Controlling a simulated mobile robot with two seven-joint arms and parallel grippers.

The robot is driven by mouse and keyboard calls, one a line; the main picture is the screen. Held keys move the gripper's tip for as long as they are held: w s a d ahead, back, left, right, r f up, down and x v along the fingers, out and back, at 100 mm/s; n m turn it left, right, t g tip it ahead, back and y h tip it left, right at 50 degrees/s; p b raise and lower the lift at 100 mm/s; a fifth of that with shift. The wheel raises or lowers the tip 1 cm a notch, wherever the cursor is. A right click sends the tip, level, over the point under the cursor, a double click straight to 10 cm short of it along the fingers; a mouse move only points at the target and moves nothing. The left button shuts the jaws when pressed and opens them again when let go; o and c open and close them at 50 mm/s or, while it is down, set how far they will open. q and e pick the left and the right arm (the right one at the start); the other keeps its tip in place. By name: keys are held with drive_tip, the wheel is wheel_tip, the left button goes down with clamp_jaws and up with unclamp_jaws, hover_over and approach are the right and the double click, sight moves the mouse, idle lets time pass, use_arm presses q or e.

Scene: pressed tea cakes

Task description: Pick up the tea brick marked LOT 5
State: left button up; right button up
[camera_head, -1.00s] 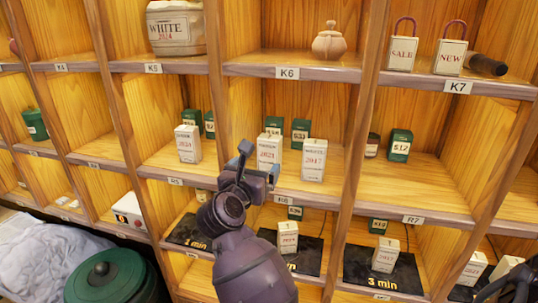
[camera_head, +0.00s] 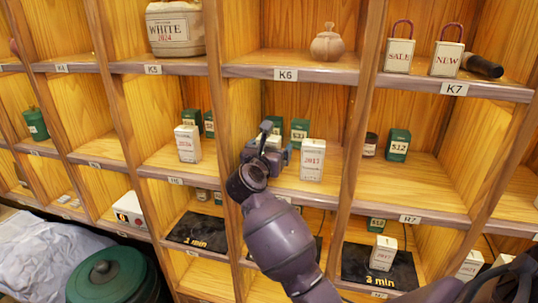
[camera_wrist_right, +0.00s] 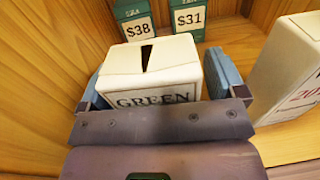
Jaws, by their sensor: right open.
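No marking LOT 5 is readable in either view. My right gripper (camera_head: 265,152) reaches into the middle shelf compartment above the K6 column's lower shelf. In the right wrist view, its blue fingers (camera_wrist_right: 155,80) stand open on both sides of a white box (camera_wrist_right: 150,55) marked GREEN, with a dark slot in its top. I cannot tell whether the fingers touch it. A white box marked 2017 (camera_head: 312,160) stands just right of the gripper; its side also shows in the right wrist view (camera_wrist_right: 290,75). My left gripper is not in view.
Green boxes tagged $38 (camera_wrist_right: 133,18) and $31 (camera_wrist_right: 188,16) stand behind. A wooden divider (camera_head: 350,150) rises right of the 2017 box. Another white box (camera_head: 187,144) stands in the compartment to the left. The compartment on the right has free floor (camera_head: 430,185).

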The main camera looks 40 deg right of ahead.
drive_tip(key=c, duration=0.9)
drive_tip(key=shift+c, duration=0.9)
drive_tip(key=shift+r, duration=0.1)
